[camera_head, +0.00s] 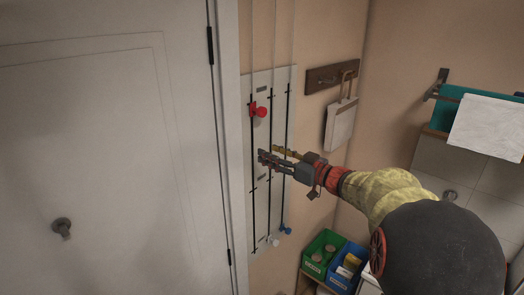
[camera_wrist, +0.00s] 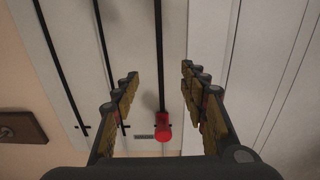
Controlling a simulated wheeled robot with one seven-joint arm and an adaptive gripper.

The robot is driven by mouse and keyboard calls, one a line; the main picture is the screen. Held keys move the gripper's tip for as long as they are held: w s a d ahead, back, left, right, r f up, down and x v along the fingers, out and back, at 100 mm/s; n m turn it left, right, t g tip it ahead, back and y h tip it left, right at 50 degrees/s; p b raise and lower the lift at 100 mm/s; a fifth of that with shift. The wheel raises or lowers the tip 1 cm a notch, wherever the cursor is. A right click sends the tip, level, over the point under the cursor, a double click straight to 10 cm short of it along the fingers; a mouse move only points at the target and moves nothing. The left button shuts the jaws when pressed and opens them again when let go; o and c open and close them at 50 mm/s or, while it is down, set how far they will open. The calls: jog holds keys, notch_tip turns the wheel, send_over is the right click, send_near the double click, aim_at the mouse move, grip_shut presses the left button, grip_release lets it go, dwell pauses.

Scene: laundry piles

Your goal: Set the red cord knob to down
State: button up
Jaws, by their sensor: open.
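The red cord knob (camera_head: 259,110) sits high on the leftmost slot of a pale wall panel (camera_head: 262,80) in the head view. My gripper (camera_head: 268,155) is in front of the panel, below the red knob and apart from it. In the wrist view, my gripper (camera_wrist: 160,85) is open with nothing between its fingers. The red knob (camera_wrist: 163,130) shows beyond the fingers, between them, at the end of a dark slot. A white knob (camera_head: 272,240) and a blue knob (camera_head: 286,231) sit at the bottom of the other slots.
A white door (camera_head: 110,150) with a round handle (camera_head: 61,227) stands left of the panel. A hook rail (camera_head: 332,75) with a hanging bag (camera_head: 340,122) is to the right. Green (camera_head: 320,253) and blue (camera_head: 347,268) bins stand below. Towels (camera_head: 487,125) hang at far right.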

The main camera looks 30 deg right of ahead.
jog(key=s+d+f+m+g+h, duration=0.1)
jog(key=s+d+f+m+h, duration=0.15)
jog(key=d+f+h, duration=0.4)
jog(key=s+d+f+m+g+h, duration=0.2)
jog(key=s+d+h, duration=0.15)
jog(key=d, duration=0.55)
jog(key=s+f+m+g+h+b, duration=0.2)
jog(key=s+f+g, duration=0.3)
jog(key=s, duration=0.3)
jog(key=shift+s+d+f+m+h, duration=0.4)
jog(key=shift+f+h, duration=0.2)
jog(key=shift+f, duration=0.3)
jog(key=shift+w+a, duration=0.1)
